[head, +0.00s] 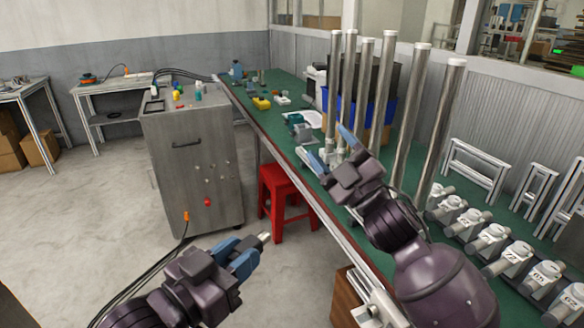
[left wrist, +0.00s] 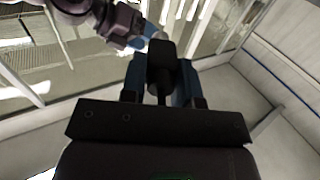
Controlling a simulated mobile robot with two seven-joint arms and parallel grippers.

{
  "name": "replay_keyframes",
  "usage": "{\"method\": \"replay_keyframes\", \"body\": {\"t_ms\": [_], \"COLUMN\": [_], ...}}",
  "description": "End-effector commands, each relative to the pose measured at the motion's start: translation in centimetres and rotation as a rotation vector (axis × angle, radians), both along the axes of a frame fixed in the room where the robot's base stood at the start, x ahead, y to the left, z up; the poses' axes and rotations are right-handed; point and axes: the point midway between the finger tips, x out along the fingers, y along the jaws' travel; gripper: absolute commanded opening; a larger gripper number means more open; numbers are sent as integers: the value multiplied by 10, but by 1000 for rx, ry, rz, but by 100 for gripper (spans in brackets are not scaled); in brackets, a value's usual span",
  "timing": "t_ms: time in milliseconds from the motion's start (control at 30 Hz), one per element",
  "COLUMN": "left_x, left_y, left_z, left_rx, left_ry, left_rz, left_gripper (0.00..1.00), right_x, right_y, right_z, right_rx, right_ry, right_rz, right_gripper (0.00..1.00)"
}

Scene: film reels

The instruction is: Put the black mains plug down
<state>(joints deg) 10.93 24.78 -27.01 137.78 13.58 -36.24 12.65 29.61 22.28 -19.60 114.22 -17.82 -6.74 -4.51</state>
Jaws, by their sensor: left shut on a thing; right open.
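My left gripper (head: 247,258) is at the bottom centre of the head view, in the air over the floor in front of the grey cabinet. Its blue fingers are shut on the black mains plug (left wrist: 161,62), which shows as a dark block between them in the left wrist view. In the head view a pale metallic tip juts out past the fingers; the rest of the plug is hidden there. My right gripper (head: 333,151) is open and empty above the green bench, near the upright metal tubes.
The green workbench (head: 270,97) holds upright metal tubes (head: 386,85), a yellow item (head: 261,103) and a row of numbered grey fittings (head: 492,236). A grey metal cabinet (head: 190,160) and a red stool (head: 281,197) stand beside it. Open floor lies at left.

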Motion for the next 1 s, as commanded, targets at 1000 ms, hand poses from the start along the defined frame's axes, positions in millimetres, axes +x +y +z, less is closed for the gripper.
{"method": "replay_keyframes", "body": {"t_ms": [1000], "left_x": [0], "left_y": [0], "left_z": [0], "left_rx": [0], "left_ry": [0], "left_rz": [0], "left_gripper": [0], "right_x": [-127], "right_y": [154], "right_z": [141], "right_rx": [-1044], "right_ry": [-1949], "right_rz": [285], "right_gripper": [63]}}
